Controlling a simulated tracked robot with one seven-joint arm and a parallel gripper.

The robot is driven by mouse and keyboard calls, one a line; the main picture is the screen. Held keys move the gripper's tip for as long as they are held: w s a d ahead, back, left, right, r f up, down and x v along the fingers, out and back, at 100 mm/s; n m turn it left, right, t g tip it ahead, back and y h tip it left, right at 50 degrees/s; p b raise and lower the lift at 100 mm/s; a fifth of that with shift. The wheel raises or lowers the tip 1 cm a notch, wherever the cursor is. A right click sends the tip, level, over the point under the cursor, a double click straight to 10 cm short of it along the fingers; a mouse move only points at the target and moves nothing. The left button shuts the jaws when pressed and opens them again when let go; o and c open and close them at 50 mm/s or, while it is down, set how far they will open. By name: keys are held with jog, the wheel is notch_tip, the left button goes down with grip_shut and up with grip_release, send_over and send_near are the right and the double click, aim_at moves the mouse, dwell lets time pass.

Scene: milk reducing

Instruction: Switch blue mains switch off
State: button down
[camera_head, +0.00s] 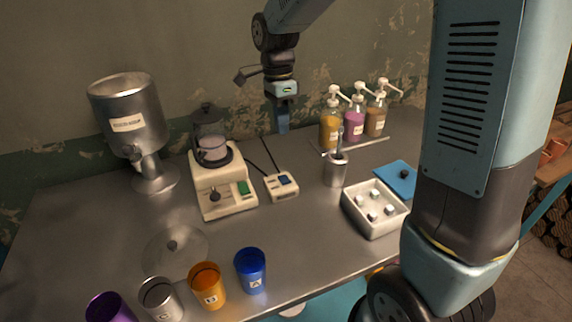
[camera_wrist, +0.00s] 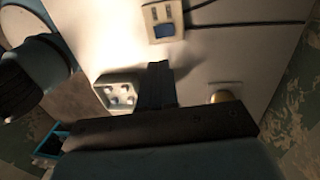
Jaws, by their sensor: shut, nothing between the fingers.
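The blue mains switch (camera_head: 285,180) sits on a small cream switch box (camera_head: 282,193) on the steel table, right of the blender base. The box also shows at the top of the wrist view (camera_wrist: 162,30), with the blue switch (camera_wrist: 165,30) on it. My gripper (camera_head: 283,128) is shut and empty, pointing down above the back of the table, apart from the box. In the wrist view its blue fingers (camera_wrist: 160,70) lie together, below the box in the picture. The exact tilt of the switch is too small to tell.
Pump bottles (camera_head: 355,120) stand at the back. A white tray (camera_head: 352,216) holds cubes. Several coloured cups line the front. A cord runs behind the box.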

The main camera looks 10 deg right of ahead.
aim_at(286, 180)
jog(key=f, duration=0.4)
jog(key=s+f, duration=0.1)
jog(key=f, duration=0.4)
jog(key=s+f, duration=0.1)
jog(key=f, duration=0.3)
jog(key=shift+d+f, duration=0.3)
jog(key=shift+f, duration=0.1)
